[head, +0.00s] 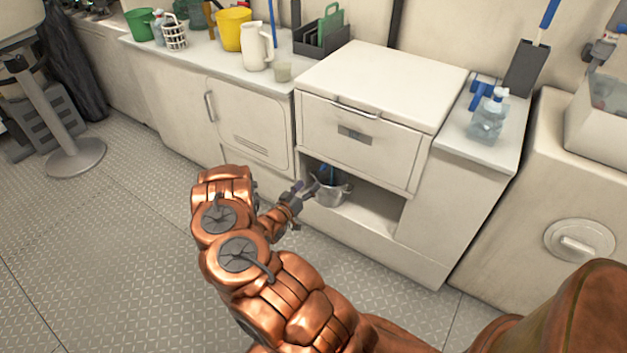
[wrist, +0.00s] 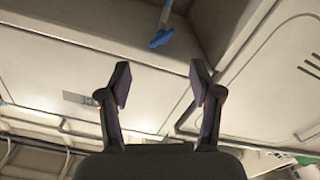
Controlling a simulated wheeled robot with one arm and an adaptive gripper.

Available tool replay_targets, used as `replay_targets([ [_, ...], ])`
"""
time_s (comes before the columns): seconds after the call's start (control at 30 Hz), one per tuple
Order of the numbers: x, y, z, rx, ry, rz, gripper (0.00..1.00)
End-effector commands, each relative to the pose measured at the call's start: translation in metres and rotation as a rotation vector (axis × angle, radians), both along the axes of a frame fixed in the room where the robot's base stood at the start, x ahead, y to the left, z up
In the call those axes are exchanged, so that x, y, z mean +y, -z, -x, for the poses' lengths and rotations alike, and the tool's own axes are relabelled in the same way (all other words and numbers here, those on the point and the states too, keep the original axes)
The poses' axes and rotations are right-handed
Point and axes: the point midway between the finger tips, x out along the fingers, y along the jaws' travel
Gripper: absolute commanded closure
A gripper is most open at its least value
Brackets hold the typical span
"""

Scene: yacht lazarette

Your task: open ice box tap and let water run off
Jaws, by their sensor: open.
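The white ice box (head: 385,85) stands on the counter line, with a grey plate on its front and an open niche below. In the niche hangs a blue tap (head: 326,171), partly hidden by my gripper. A grey metal pot (head: 336,191) stands under it. My gripper (head: 303,188) is open at the niche's left side, in front of the pot. In the wrist view my gripper (wrist: 161,76) is open and empty. There the blue tap (wrist: 162,39) with a light blue stem lies beyond the fingertips, apart from them. No running water shows.
A white cupboard door (head: 250,125) is left of the niche. A spray bottle (head: 488,118) stands on the right counter. A white jug (head: 256,46), a yellow bucket (head: 233,29) and other items stand on the left counter.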

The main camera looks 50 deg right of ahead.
Motion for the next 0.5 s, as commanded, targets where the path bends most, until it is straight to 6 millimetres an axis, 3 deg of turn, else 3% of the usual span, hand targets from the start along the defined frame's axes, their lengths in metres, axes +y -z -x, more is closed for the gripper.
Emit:
replay_targets([
  [0.13, 0.0103, 0.0003, 0.0009, 0.0, 0.0, -0.001, 0.36],
  [0.43, 0.0124, 0.0004, 0.0014, 0.001, 0.002, -0.001, 0.36],
  [0.5, 0.0125, 0.0004, 0.0011, 0.0, 0.001, -0.002, 0.41],
])
